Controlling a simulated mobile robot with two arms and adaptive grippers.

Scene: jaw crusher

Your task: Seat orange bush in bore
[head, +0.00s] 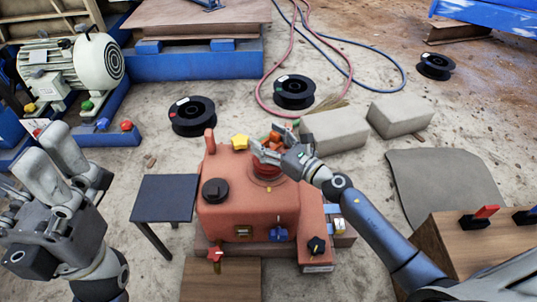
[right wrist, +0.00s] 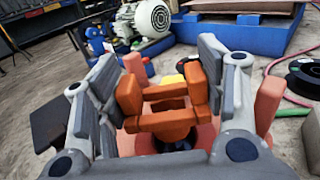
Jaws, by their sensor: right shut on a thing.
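The orange bush (right wrist: 165,122) is between the fingers of my right gripper (right wrist: 165,95) in the right wrist view. It is a block-like part with two raised lugs and a square opening. In the head view the bush (head: 277,138) shows partly behind the right gripper (head: 266,150), above the red machine (head: 250,212). A round red collar (head: 266,172) on the machine's top lies just below the gripper. The bore itself is hidden, and I cannot tell whether the bush touches it. My left gripper (head: 52,155) is open and empty at the left.
A yellow part (head: 240,142) and a black knob (head: 215,190) sit on the machine. A dark side table (head: 165,198) stands left of it. Grey blocks (head: 333,130) and black reels (head: 192,116) lie behind. Hoses (head: 350,65) cross the floor.

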